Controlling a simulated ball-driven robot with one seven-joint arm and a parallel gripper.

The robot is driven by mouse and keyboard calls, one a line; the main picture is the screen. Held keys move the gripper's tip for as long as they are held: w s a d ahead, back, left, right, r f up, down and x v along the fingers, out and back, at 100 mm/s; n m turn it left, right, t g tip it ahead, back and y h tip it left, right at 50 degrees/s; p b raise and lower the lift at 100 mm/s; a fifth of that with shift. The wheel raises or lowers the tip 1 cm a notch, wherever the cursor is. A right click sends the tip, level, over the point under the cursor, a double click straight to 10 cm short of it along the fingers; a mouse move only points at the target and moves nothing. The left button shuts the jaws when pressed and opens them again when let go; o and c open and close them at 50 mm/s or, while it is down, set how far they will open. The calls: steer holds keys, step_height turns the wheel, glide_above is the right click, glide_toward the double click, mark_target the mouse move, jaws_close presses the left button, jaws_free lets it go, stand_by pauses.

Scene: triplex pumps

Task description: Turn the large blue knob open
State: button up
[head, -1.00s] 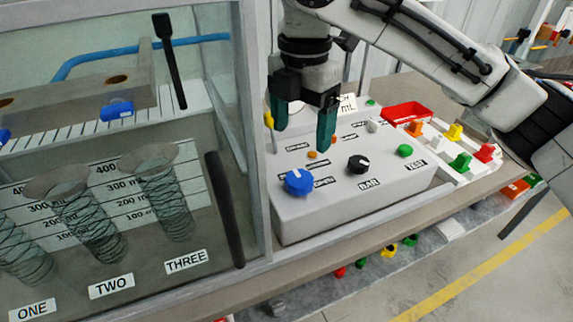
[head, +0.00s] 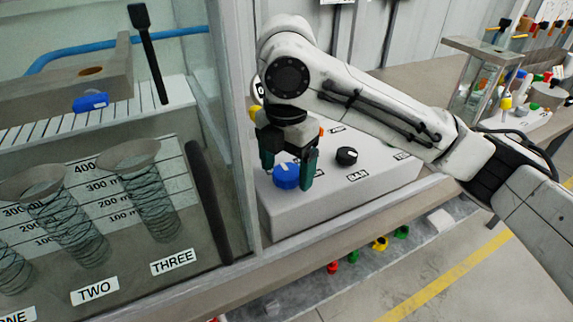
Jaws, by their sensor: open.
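The large blue knob (head: 286,176) sits at the front left of the white control box (head: 365,185). My gripper (head: 287,176) is over the knob, pointing down. Its two green fingers are open, one to the left of the knob and one to the right. The right finger is very close to the knob; I cannot tell whether it touches. The knob's label is hidden.
A black knob (head: 347,156) sits right of my gripper on the box. The glass cabinet (head: 228,150) with a black handle stands close on the left. My arm hides much of the box's back. Coloured parts lie on the shelf below.

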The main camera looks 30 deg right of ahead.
steer(key=c, duration=1)
steer(key=shift+c, duration=0.2)
steer(key=shift+r+m+p, duration=0.15)
steer(key=shift+m+p, duration=0.25)
steer(key=shift+p, duration=0.3)
steer(key=m+p, duration=0.1)
steer(key=p, duration=0.1)
steer(key=m+p, duration=0.1)
steer(key=p, duration=0.1)
steer(key=shift+r+m, duration=0.2)
steer(key=shift+m, duration=0.1)
steer(key=m+p, duration=0.5)
steer(key=p, duration=0.2)
steer(key=shift+m+p, duration=0.3)
steer(key=shift+p, duration=0.1)
steer(key=m+p, duration=0.5)
steer(key=p, duration=0.1)
steer(key=shift+f+p, duration=0.1)
steer(key=shift+p, duration=0.25)
steer(key=m+p, duration=0.3)
steer(key=m, duration=0.1)
steer(key=shift+w+f+p, duration=0.1)
steer(key=shift+f+p, duration=0.1)
steer(key=shift+p, duration=0.15)
steer(key=shift+d+f, duration=0.1)
